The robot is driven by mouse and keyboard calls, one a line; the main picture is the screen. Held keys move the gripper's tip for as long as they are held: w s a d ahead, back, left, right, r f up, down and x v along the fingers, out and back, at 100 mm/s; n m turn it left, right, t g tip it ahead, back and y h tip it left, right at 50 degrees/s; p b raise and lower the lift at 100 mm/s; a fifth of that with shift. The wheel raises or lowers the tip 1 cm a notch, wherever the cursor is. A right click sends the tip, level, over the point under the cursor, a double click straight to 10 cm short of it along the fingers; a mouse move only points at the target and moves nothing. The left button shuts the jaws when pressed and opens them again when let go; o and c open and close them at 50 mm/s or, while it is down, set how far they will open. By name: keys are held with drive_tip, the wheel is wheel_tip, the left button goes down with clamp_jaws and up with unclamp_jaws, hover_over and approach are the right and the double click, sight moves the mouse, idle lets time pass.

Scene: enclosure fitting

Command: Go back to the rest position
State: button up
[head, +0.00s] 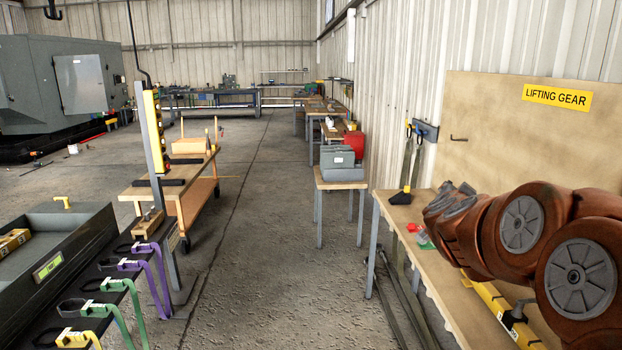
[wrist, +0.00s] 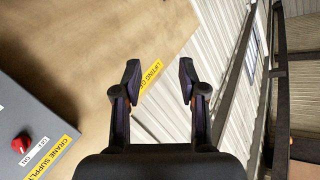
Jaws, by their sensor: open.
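My gripper (wrist: 158,72) shows in the wrist view with its two dark fingers spread apart and nothing between them. It faces the tan board (wrist: 85,50) with the yellow "LIFTING GEAR" label (wrist: 151,76), and the fingers frame that label. In the head view my red-brown arm fills the right side, above the wooden bench. My gripper cannot be clearly made out there. The board (head: 490,120) and its label (head: 557,96) stand behind the arm.
The wooden bench (head: 408,213) runs along the right wall, with a yellow bar (head: 490,305) and small red and green items on it. A grey "CRANE SUPPLY" box (wrist: 25,125) with a red knob (wrist: 20,144) shows at lower left. The aisle floor (head: 265,240) is clear.

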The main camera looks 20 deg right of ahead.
drive_tip(key=w+a+f+n+y, duration=0.1)
drive_tip(key=a+f+n+y, duration=0.25)
drive_tip(key=a, duration=0.65)
drive_tip(key=a+f+n+y, duration=0.2)
drive_tip(key=a+n+y, duration=0.25)
drive_tip(key=a, duration=0.55)
drive_tip(key=s+a+f+n+g+y, duration=0.35)
drive_tip(key=s+a+f, duration=0.35)
drive_tip(key=a, duration=0.4)
drive_tip(key=s+a+f+n+g+y, duration=0.1)
drive_tip(key=s+a+f+g, duration=0.2)
drive_tip(key=s, duration=0.5)
drive_tip(key=s+a+f+n+g, duration=0.15)
drive_tip(key=s+f, duration=0.25)
drive_tip(key=s, duration=0.4)
drive_tip(key=s+d+f+g+h, duration=0.1)
drive_tip(key=s+g, duration=0.4)
drive_tip(key=s, duration=0.9)
drive_tip(key=shift+s+d+f+n+g, duration=0.3)
drive_tip(key=shift+s+d+f, duration=0.1)
drive_tip(key=shift+d+f, duration=0.5)
drive_tip(key=shift+d+h, duration=0.15)
drive_tip(key=shift+h, duration=0.1)
